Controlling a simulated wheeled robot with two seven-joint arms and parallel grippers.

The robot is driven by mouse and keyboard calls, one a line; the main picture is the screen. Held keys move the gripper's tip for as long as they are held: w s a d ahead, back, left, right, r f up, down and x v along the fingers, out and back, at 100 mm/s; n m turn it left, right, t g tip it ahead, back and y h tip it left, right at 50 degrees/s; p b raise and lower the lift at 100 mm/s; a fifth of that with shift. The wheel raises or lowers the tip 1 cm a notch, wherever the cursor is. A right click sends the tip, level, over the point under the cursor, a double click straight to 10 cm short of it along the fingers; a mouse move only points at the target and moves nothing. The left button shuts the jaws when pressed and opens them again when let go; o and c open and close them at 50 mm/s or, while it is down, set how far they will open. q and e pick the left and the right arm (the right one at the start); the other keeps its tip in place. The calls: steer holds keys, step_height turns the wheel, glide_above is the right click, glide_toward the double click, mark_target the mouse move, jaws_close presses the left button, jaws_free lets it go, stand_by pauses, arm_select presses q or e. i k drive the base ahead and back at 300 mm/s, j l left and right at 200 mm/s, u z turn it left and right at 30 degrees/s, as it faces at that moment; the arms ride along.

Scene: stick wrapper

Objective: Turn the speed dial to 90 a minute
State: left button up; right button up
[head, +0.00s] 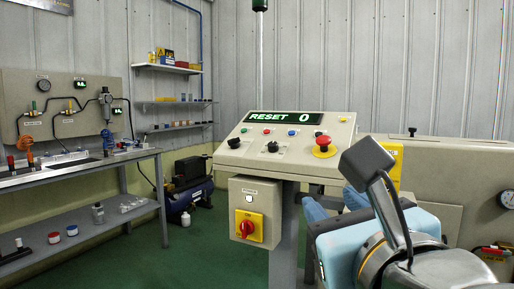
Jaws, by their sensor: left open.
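The sloped control panel (290,140) stands in the middle of the head view. Its display (285,117) reads RESET 0 in green. Two black knobs sit on its lower row, a left knob (234,142) and a right knob (272,146). Their labels are too small to read, so I cannot tell which is the speed dial or where it points. My left gripper (362,178) is at the lower right, near the camera, to the right of the knobs and apart from them. It is open, with nothing seen between its fingers. My right gripper is not in view.
A red mushroom button (324,146) on a yellow base sits at the panel's right, close to my gripper in the picture. A box with a red rotary switch (247,226) hangs below the panel. A workbench (75,172) stands at left.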

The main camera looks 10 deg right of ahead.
mark_target(272, 146)
steer(key=i, duration=1)
